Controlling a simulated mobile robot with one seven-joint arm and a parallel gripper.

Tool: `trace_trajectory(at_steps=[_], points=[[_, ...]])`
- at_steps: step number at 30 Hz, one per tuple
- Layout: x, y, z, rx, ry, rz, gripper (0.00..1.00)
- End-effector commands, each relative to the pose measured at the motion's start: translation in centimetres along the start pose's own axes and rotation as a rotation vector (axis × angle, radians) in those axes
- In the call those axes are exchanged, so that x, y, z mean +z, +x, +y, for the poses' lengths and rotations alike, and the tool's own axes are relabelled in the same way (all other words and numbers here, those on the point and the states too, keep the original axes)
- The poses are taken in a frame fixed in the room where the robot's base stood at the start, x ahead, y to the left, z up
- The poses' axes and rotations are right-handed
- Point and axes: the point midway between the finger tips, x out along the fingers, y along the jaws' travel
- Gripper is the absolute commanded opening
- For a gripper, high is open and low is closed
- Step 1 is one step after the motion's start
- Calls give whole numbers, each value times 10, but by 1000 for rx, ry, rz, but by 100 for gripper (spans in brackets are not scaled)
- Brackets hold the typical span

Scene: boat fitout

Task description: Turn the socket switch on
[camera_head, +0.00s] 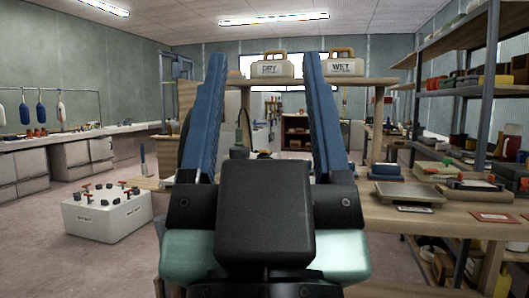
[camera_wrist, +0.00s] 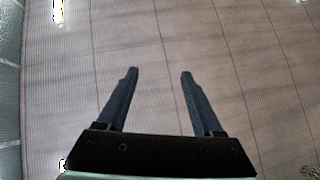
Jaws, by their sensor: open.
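My gripper (camera_head: 262,62) stands large in the middle of the head view, its two blue fingers pointing up and spread wide apart. It is open, with nothing between the fingers. It also shows in the wrist view (camera_wrist: 159,74), open and empty against a ribbed grey surface that looks like the ceiling. I cannot make out a socket switch in either view. My gripper and arm hide part of the bench and the middle of the room.
A wooden workbench (camera_head: 450,226) with a scale (camera_head: 407,193) stands right, beside loaded shelves (camera_head: 460,90). Cases marked DRY (camera_head: 268,68) and WET (camera_head: 341,68) sit on a high shelf. A white box with red-handled parts (camera_head: 108,214) is on the left floor, with free floor around it.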

Motion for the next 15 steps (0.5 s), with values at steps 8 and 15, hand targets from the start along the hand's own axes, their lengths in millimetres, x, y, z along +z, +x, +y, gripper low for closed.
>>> trace_trajectory(at_steps=[8,15], points=[[0,1,0,0,0,0,54],[-19,21,0,0,0,0,10]])
